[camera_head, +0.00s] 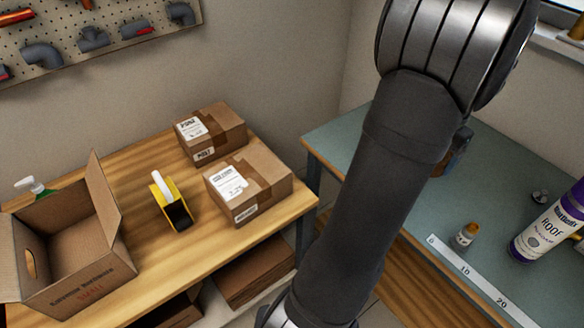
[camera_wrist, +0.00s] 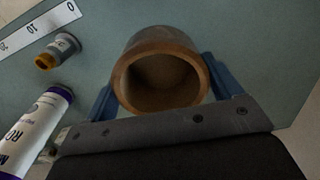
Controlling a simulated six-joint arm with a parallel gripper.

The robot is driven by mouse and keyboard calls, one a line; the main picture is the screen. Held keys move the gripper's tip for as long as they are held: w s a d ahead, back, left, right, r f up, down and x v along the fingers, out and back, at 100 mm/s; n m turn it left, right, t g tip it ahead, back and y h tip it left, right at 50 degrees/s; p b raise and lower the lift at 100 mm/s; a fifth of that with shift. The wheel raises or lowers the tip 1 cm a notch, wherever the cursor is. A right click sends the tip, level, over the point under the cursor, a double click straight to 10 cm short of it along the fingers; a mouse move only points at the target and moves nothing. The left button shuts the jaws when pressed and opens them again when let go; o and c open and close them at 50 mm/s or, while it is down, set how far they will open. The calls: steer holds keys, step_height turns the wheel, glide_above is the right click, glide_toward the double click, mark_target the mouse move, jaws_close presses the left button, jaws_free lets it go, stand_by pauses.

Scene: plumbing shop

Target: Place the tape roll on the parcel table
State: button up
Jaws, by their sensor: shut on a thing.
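The tape roll (camera_wrist: 158,42) is a brown ring with a dark hollow middle, seen in the wrist view. My gripper (camera_wrist: 159,80) has its blue fingers shut on the roll's outside, one on each side. The grey-green bench top (camera_wrist: 240,50) shows behind it; I cannot tell whether the roll touches it. In the head view my arm hides most of the gripper and roll. The parcel table (camera_head: 138,185) is the wooden table at the left, away from the gripper.
The parcel table bears two parcels (camera_head: 210,133) (camera_head: 248,185), a yellow tape dispenser (camera_head: 170,200) and an open carton (camera_head: 75,250). Bare wood shows between carton and parcels. On the bench (camera_head: 500,180) are a ruler (camera_head: 480,283), a small bottle (camera_head: 466,235) and a purple-white tube (camera_head: 550,225).

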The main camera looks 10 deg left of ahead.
steer(key=w+a+f+n, duration=0.1)
steer(key=w+a+n, duration=0.4)
steer(key=a, duration=0.5)
steer(key=w+a+n, duration=0.4)
steer(key=w+a, duration=0.2)
steer(key=a, duration=0.4)
steer(key=w+a+f+n, duration=0.1)
steer(key=w+a+n, duration=0.4)
steer(key=a, duration=0.6)
steer(key=s+a+n, duration=0.1)
steer(key=a+n, duration=0.2)
steer(key=a, duration=0.7)
steer(key=s+a+f+n, duration=0.1)
steer(key=a+n, duration=0.3)
steer(key=a, duration=0.7)
steer(key=s+a+f+n, duration=0.1)
steer(key=a+n, duration=0.3)
steer(key=a, duration=0.7)
steer(key=shift+s+a, duration=0.2)
steer(key=shift+s, duration=0.55)
steer(key=s+a+f+n, duration=0.1)
steer(key=s+a+n, duration=0.65)
steer(key=a, duration=0.75)
steer(key=m, duration=0.1)
glide_above(129, 177)
step_height(129, 177, down, 7)
steer(key=shift+d+f, duration=0.15)
steer(key=shift+a+f, duration=0.2)
steer(key=shift+f, duration=1.85)
steer(key=shift+f, duration=0.15)
